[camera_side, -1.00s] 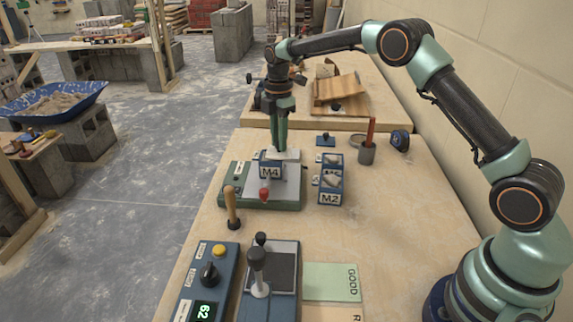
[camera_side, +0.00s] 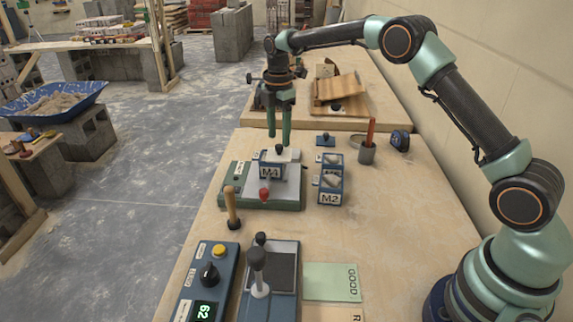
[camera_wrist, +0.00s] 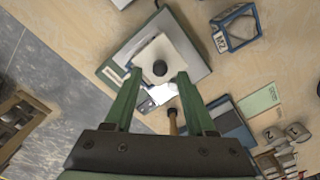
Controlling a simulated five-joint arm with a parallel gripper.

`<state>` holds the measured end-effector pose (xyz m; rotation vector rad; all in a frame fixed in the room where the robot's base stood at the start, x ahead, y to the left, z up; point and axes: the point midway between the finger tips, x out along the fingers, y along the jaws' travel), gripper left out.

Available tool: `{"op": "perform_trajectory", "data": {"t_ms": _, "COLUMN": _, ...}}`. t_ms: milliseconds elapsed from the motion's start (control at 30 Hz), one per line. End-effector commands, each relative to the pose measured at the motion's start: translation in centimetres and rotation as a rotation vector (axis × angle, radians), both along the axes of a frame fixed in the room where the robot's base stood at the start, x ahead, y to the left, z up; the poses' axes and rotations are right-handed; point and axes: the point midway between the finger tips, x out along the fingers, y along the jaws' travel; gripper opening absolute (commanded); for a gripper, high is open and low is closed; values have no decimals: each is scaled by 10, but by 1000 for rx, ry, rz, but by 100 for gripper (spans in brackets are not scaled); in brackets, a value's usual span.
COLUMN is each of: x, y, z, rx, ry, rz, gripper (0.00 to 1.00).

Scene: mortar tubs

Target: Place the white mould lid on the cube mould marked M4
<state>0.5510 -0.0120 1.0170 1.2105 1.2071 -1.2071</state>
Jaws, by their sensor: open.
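The cube mould marked M4 (camera_side: 270,171) is a blue box on the grey top of a green-sided unit. The white mould lid (camera_side: 290,155) lies on top of it, with a black knob (camera_side: 279,148) standing up from it. In the wrist view the white lid (camera_wrist: 148,54) covers the mould's top, so its inside is hidden; I cannot tell how exactly the edges line up. My gripper (camera_side: 279,138) is open and empty just above the knob. In the wrist view its fingertips (camera_wrist: 159,75) are spread on either side of the knob.
The mould marked M2 (camera_side: 330,197) stands to the right, with another blue mould behind it. A red-knobbed lever (camera_side: 264,194) sits in front of M4. Bare bench lies right of M2.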

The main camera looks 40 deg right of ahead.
Motion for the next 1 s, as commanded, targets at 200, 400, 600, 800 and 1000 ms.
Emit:
{"op": "perform_trajectory", "data": {"t_ms": 200, "x": 1, "y": 0, "z": 50, "rx": 0, "ry": -6, "rz": 0, "gripper": 56}}
{"op": "perform_trajectory", "data": {"t_ms": 400, "x": 1, "y": 0, "z": 87, "rx": 0, "ry": -4, "rz": 0, "gripper": 56}}
{"op": "perform_trajectory", "data": {"t_ms": 600, "x": 0, "y": 0, "z": 102, "rx": 0, "ry": 0, "rz": 0, "gripper": 56}}
{"op": "perform_trajectory", "data": {"t_ms": 800, "x": -6, "y": 1, "z": 119, "rx": 0, "ry": -21, "rz": -59, "gripper": 56}}
{"op": "perform_trajectory", "data": {"t_ms": 1000, "x": -36, "y": 3, "z": 154, "rx": 14, "ry": -98, "rz": -296, "gripper": 56}}
